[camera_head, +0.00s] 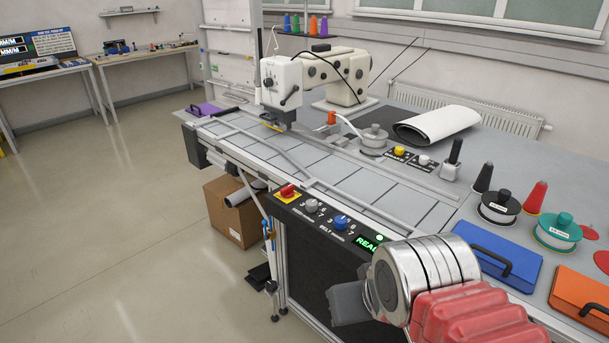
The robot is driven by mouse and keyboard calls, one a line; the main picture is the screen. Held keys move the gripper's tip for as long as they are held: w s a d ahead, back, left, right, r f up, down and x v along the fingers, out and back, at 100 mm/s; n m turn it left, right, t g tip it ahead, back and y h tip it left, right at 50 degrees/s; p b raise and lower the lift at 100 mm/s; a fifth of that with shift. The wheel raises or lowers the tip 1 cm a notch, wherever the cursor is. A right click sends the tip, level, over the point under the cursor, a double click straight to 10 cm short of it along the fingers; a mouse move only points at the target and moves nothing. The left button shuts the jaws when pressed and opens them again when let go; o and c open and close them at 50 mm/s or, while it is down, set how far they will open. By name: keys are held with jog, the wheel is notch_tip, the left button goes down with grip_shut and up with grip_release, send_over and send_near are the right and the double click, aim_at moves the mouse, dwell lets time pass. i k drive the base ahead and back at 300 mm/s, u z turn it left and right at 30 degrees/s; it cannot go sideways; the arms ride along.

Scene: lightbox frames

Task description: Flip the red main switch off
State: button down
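The red main switch (287,190) is a small red knob on a yellow plate. It sits at the left end of the black control panel (330,223) on the front edge of the sewing table. I cannot tell which way its handle is set. My gripper (349,303) shows as a dark grey piece at the bottom, beyond the silver and red part of my arm. It is in front of the table, below and to the right of the switch, clearly apart from it. Its fingers cannot be made out, and nothing shows held in it.
A grey knob (311,206), a blue knob (340,222) and a green lit display (370,243) share the panel. A cardboard box (236,212) stands under the table. A blue case (494,252) lies on the table at right. The floor at left is clear.

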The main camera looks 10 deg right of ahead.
aim_at(287, 192)
jog(key=u, duration=0.4)
jog(key=i, duration=1)
jog(key=u, duration=0.65)
